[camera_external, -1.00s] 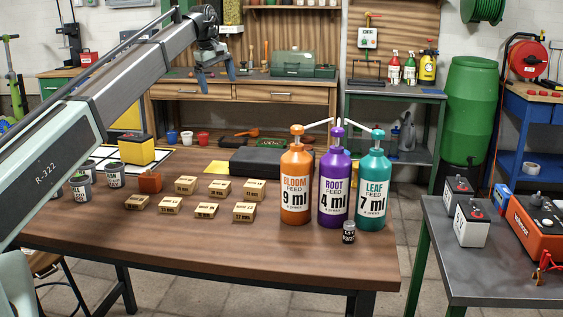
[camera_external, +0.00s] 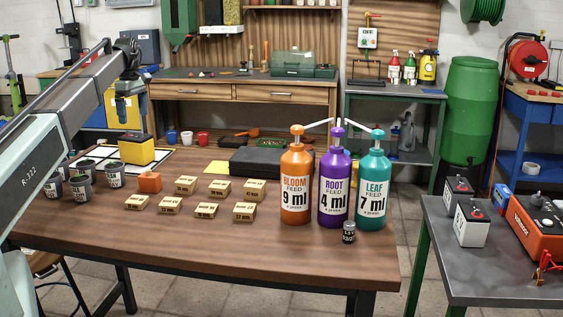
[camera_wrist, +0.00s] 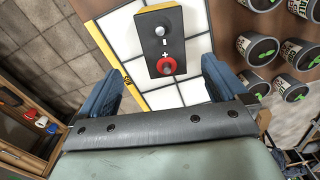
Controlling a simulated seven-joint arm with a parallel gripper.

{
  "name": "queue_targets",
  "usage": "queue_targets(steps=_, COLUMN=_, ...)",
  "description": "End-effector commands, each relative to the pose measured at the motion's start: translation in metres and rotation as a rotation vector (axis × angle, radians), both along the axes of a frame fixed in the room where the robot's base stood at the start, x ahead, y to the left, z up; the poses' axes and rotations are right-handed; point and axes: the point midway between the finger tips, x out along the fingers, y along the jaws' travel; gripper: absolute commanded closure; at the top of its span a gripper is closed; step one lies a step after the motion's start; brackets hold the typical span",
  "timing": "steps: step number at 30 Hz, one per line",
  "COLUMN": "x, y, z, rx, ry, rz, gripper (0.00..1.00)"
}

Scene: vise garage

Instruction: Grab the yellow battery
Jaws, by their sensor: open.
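The yellow battery (camera_external: 136,150) has a dark top and stands upright on a white tiled board (camera_external: 181,157) at the left of the wooden table. In the wrist view the top of the battery (camera_wrist: 158,42) shows a red terminal, a plus mark and a grey terminal. My gripper (camera_external: 122,116) is above the battery in the external view, apart from it. In the wrist view its two blue fingers (camera_wrist: 160,85) are spread wide with nothing between them, and the battery lies ahead of the gap.
Several labelled cups (camera_external: 81,187) stand left of the battery, close to it. An orange block (camera_external: 149,182) and several small boxes (camera_external: 187,185) are in front. Three pump bottles (camera_external: 334,188) stand at the right. A dark case (camera_external: 262,161) lies behind.

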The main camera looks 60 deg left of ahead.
Motion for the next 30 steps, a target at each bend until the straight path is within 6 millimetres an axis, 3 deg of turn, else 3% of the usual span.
queue_targets(steps=9, x=0.0, y=-0.001, z=-0.053, rx=-0.001, ry=0.0, rz=-0.001, gripper=0.01)
queue_targets(steps=17, x=-0.001, y=-0.001, z=-0.067, rx=0.0, ry=0.0, rz=-0.001, gripper=0.01)
queue_targets(steps=30, x=-0.005, y=-0.004, z=-0.113, rx=0.001, ry=-0.001, rz=-0.002, gripper=0.01)
